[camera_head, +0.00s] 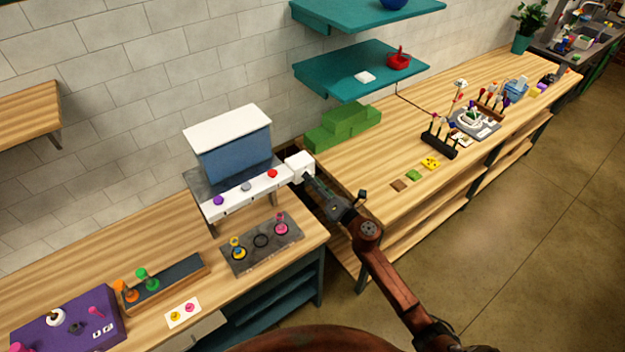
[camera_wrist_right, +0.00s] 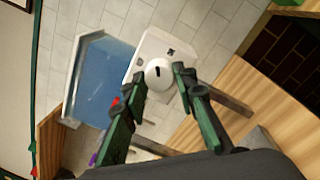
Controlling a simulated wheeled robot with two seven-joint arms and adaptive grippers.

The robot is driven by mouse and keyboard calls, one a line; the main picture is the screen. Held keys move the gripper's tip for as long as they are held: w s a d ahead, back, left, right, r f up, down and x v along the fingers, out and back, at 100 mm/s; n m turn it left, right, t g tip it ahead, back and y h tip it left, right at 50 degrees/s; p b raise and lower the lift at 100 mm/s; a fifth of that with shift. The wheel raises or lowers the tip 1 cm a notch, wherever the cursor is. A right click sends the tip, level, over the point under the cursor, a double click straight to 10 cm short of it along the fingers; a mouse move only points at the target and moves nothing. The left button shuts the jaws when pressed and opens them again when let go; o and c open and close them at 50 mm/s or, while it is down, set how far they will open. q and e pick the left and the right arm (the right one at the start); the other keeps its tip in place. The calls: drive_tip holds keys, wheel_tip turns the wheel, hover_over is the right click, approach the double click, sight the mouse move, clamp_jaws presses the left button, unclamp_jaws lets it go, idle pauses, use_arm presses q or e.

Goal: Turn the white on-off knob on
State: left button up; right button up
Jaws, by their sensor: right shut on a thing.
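The white on-off knob (camera_wrist_right: 158,71) is round with a dark mark on its face, in the right wrist view. It sits on a white housing (camera_wrist_right: 150,48) at the end of the machine. The housing also shows in the head view (camera_head: 297,162), where my gripper hides the knob. My right gripper (camera_head: 306,179) reaches the housing from the right. In the right wrist view, its two fingers (camera_wrist_right: 159,77) are on either side of the knob and shut on it. My left gripper is not in view.
The machine has a blue tank (camera_head: 238,152) and a white bar (camera_head: 246,194) with purple, grey and red buttons. A grey tray (camera_head: 262,255) with coloured pieces lies in front. Green blocks (camera_head: 343,127) stand on the right counter, beyond a gap between counters.

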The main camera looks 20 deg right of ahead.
drive_tip(key=m+p, duration=0.1)
drive_tip(key=m, duration=0.5)
drive_tip(key=shift+m+h, duration=0.3)
drive_tip(key=shift+m, duration=0.3)
drive_tip(key=o, duration=1.2)
drive_tip(key=shift+c, duration=0.2)
drive_tip(key=v, duration=1.2)
drive_tip(key=shift+f, duration=0.15)
drive_tip(key=shift+f, duration=0.1)
